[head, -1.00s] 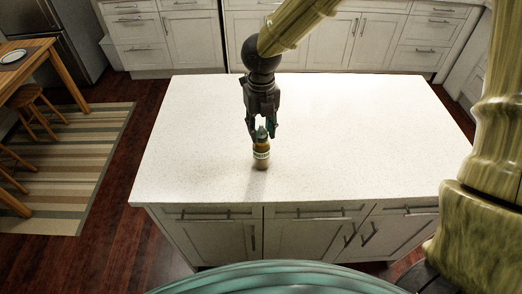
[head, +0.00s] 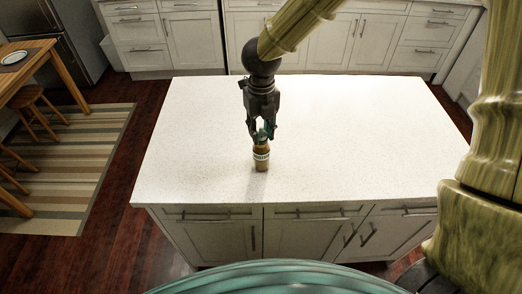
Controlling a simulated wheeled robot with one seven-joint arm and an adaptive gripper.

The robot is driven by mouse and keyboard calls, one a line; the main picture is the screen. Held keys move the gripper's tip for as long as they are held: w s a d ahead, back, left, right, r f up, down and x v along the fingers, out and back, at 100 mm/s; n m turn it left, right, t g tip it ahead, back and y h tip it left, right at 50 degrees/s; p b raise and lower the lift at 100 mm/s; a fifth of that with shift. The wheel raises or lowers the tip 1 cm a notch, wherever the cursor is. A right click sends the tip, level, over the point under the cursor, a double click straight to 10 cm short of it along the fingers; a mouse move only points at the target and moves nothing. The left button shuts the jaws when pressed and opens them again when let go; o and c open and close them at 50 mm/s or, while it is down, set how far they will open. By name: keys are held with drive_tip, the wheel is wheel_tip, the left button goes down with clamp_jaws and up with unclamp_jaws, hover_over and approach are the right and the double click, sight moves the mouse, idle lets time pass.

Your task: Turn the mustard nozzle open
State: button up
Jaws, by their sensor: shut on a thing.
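The mustard bottle (head: 261,157) stands upright on the white island counter (head: 350,140), left of its middle. It is small, with a yellowish-brown body and a pale label band. My gripper (head: 261,135) points straight down over it, with its fingers shut around the bottle's top. The fingers hide most of the nozzle, so I cannot tell how far it is turned. The bottle's base appears to rest on the counter.
The rest of the counter is clear. White cabinets (head: 180,35) stand behind the island. A wooden table (head: 30,70) with a plate and stools stands at the left by a striped rug (head: 80,150).

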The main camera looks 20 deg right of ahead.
drive_tip(key=shift+s+f+n+p, duration=0.15)
drive_tip(key=shift+n+p, duration=0.65)
drive_tip(key=shift+p, duration=0.5)
drive_tip(key=shift+s+f+n+p, duration=0.15)
drive_tip(key=shift+n+p, duration=0.65)
drive_tip(key=shift+p, duration=0.45)
drive_tip(key=shift+d+r+n+p, duration=0.1)
drive_tip(key=shift+n+p, duration=1.4)
drive_tip(key=shift+p, duration=1)
drive_tip(key=shift+n+p, duration=0.35)
drive_tip(key=shift+n, duration=0.15)
drive_tip(key=shift+n, duration=1)
drive_tip(key=shift+n, duration=0.7)
